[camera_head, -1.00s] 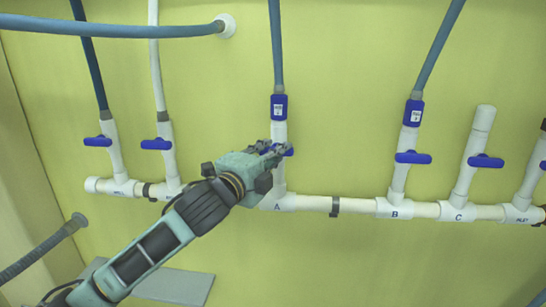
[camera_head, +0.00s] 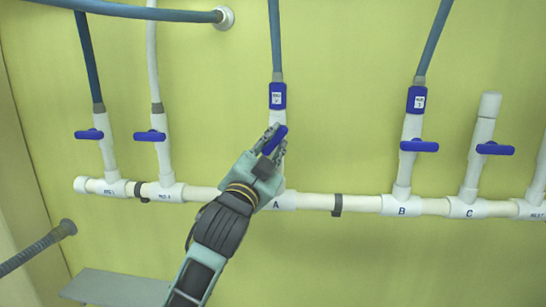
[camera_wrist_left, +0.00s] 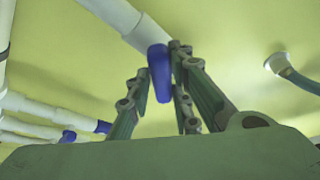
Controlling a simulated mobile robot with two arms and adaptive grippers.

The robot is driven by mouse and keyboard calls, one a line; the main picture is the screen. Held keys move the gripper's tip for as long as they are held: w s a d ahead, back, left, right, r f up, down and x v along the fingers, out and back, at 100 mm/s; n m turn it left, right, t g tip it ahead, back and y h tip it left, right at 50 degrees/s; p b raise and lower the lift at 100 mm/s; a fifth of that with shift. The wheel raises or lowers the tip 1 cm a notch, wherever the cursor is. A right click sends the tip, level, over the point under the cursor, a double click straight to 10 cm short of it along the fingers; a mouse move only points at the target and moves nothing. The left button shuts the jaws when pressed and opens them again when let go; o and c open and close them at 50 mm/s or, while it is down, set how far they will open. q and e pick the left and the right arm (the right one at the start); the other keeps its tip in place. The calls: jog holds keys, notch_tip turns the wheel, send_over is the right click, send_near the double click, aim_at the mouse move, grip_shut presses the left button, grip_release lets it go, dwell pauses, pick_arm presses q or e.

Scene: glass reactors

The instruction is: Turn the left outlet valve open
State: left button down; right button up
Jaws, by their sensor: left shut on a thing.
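The white pipe branch marked A (camera_head: 277,200) rises from the horizontal pipe, with a blue hose connector (camera_head: 278,96) above. Its blue valve handle (camera_head: 274,141) is tilted diagonally, its upper end to the right. My left gripper (camera_head: 271,143) is shut on this handle, reaching up from below. In the left wrist view the blue handle (camera_wrist_left: 160,72) stands between the fingers of my left gripper (camera_wrist_left: 160,85). The gripper hides part of branch A. My right gripper is not in view.
Branches B (camera_head: 402,208) and C (camera_head: 469,210) stand to the right, with horizontal blue handles (camera_head: 419,146) and (camera_head: 495,148). Two more branches with horizontal blue handles (camera_head: 89,134) and (camera_head: 150,136) stand left. A grey panel (camera_head: 115,289) lies below.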

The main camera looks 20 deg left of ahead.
pick_arm(q)
jog(key=n+y+b, duration=0.1)
jog(key=n, duration=0.1)
jog(key=n+y+b, duration=0.1)
jog(key=n, duration=0.2)
jog(key=shift+y, duration=0.3)
jog(key=shift+d+n+y+b, duration=0.1)
jog(key=shift+n+y+b, duration=0.8)
jog(key=shift+n, duration=1)
jog(key=shift+n+y, duration=0.3)
jog(key=c, duration=1.6)
grip_release()
jog(key=shift+c, duration=0.2)
